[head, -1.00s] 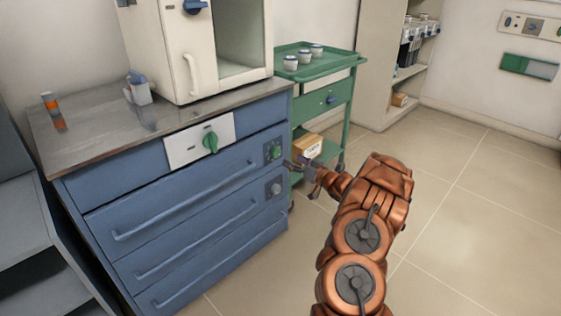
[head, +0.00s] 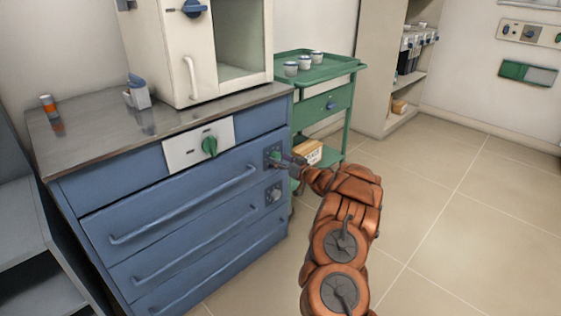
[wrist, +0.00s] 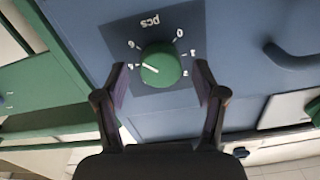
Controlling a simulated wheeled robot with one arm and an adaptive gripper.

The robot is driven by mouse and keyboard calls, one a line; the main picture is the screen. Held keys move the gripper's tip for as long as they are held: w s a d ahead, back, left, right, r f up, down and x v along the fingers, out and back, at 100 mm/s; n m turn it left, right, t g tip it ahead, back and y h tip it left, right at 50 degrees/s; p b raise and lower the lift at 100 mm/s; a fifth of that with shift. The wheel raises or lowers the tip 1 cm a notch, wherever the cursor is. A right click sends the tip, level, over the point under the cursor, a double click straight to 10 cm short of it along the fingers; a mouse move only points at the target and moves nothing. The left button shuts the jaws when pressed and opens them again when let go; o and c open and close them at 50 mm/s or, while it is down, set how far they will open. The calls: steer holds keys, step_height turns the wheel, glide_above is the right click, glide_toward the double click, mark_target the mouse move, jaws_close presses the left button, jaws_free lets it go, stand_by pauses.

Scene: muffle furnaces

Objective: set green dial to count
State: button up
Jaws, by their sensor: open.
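A round green dial (wrist: 161,64) sits on a dark square plate in the wrist view. The plate reads "pcs" upside down, with small numbers around the dial. A white mark on the dial points toward the left side of the picture. My gripper (wrist: 161,70) is open, with one finger on each side of the dial and a visible gap to each. In the head view my gripper (head: 288,163) is at the top right of the blue drawer front and partly hides this dial (head: 274,156). A second green dial (head: 209,146) is on a white plate higher up.
A grey knob (head: 273,193) sits just below the pcs dial. Long drawer handles (head: 185,205) stick out to the left. A green cart (head: 325,75) with cups and a cardboard box (head: 308,152) stands close behind my gripper. Floor on the right is clear.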

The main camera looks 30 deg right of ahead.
steer(key=c, duration=1.1)
steer(key=shift+c, duration=0.2)
steer(key=shift+p, duration=0.3)
